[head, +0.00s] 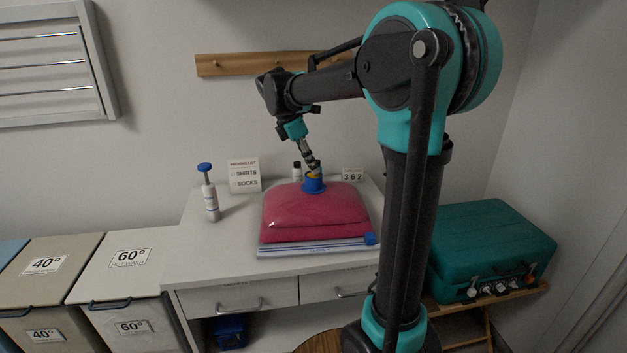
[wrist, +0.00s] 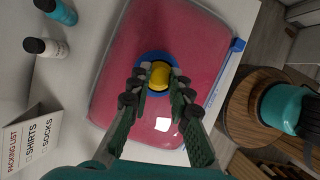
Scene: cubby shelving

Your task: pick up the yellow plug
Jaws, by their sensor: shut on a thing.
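The yellow plug (wrist: 160,75) sits at the centre of a blue ring (wrist: 147,57) on top of a pink vacuum bag (wrist: 112,62). In the head view the bag (head: 315,215) lies on the white desk, with the blue ring (head: 313,187) on it and a bit of the yellow plug (head: 313,175) showing. My gripper (wrist: 160,78) reaches down from above, its two fingers on either side of the plug and shut on it. The plug still appears to be at the ring; I cannot tell whether it is seated or raised. In the head view my gripper (head: 313,168) covers part of it.
A blue-topped pump (head: 210,195) stands at the desk's left. A teal suitcase (head: 490,250) lies on the right. Laundry bins (head: 125,262) stand left.

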